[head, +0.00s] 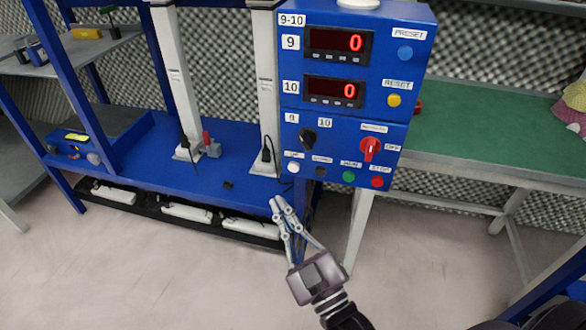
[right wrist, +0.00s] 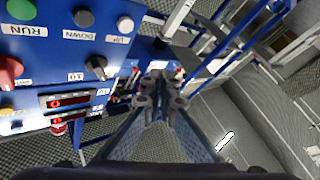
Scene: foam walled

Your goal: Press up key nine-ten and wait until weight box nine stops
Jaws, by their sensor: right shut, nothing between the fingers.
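The blue control box (head: 352,112) labelled 9-10 stands in the upper middle of the head view. Its displays for 9 (head: 338,42) and 10 (head: 332,90) both read 0. The white up key (head: 293,168) is at its lower left; it also shows in the right wrist view (right wrist: 125,24). The black down key (head: 320,172) is beside it. My right gripper (head: 279,203) is shut and empty, below and apart from the up key; its fingers also show in the right wrist view (right wrist: 161,88). I cannot tell which object is weight box nine. My left gripper is not in view.
A black selector knob (head: 308,138), a red rotary switch (head: 369,148), a green run key (head: 348,177) and a red stop key (head: 377,182) share the panel. A green-topped table (head: 480,125) stands right, a blue bench (head: 235,172) left. The floor in front is clear.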

